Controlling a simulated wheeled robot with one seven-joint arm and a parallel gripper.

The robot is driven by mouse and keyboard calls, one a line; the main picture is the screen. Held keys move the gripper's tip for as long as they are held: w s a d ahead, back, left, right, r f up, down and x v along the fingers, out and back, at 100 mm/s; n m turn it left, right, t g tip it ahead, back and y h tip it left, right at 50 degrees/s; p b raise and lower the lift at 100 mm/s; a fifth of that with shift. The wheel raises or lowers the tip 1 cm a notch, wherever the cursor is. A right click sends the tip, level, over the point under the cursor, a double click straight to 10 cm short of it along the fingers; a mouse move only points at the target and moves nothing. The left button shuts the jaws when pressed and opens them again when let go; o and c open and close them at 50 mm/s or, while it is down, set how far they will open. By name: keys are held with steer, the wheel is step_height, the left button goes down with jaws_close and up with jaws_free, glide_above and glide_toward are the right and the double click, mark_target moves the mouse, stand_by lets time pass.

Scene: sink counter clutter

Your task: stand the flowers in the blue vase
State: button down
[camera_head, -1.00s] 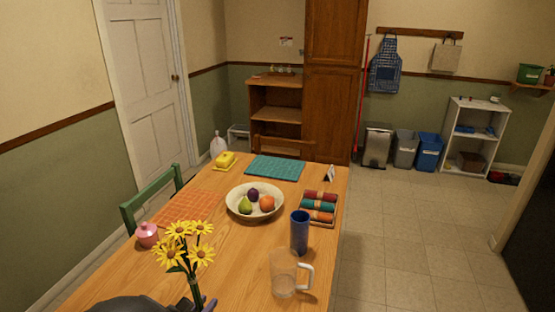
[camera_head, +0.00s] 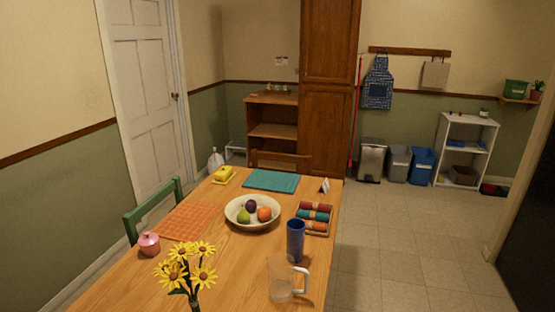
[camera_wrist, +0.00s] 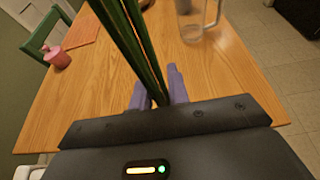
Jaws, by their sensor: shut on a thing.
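The yellow flowers (camera_head: 188,270) show at the lower left of the head view, with their blooms up and stems running down out of the frame. In the wrist view their green stems (camera_wrist: 130,40) rise from between the purple fingers of my gripper (camera_wrist: 158,92), which is shut on them. The blue vase (camera_head: 296,241) stands upright on the table, to the right of the flowers and beyond them. The vase is not seen in the wrist view. My gripper is not seen in the head view now.
A clear glass mug (camera_head: 284,280) stands in front of the vase. A fruit bowl (camera_head: 252,213) and a tray of rolled cloths (camera_head: 313,218) are behind it. A pink pot (camera_head: 149,244) stands left, by an orange mat (camera_head: 192,221). Bare wood lies between flowers and mug.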

steer(key=w+d+f+m+h+p, duration=0.15)
steer(key=w+d, duration=0.25)
steer(key=d, duration=0.5)
steer(key=w+d+f+p, duration=0.2)
steer(key=w+d+p, duration=0.15)
steer(key=d, duration=0.45)
steer(key=s+d+f+g+h+p, duration=0.1)
steer(key=d+f+p, duration=0.2)
steer(key=d, duration=1.1)
step_height(320, 180, down, 2)
steer(key=shift+d+m, duration=0.35)
steer(key=shift+m, duration=0.1)
steer(key=shift+w+f+n+t+y, duration=0.25)
steer(key=shift+f+n+y, duration=0.55)
steer(key=shift+n+y, duration=0.2)
steer(key=shift+w+f+n+t+y, duration=0.3)
steer(key=shift+f+n+y, duration=0.55)
steer(key=shift+y, duration=0.25)
steer(key=shift+w+f+n+t+y, duration=0.25)
steer(key=shift+f+n+y, duration=0.5)
steer(key=shift+n+y, duration=0.25)
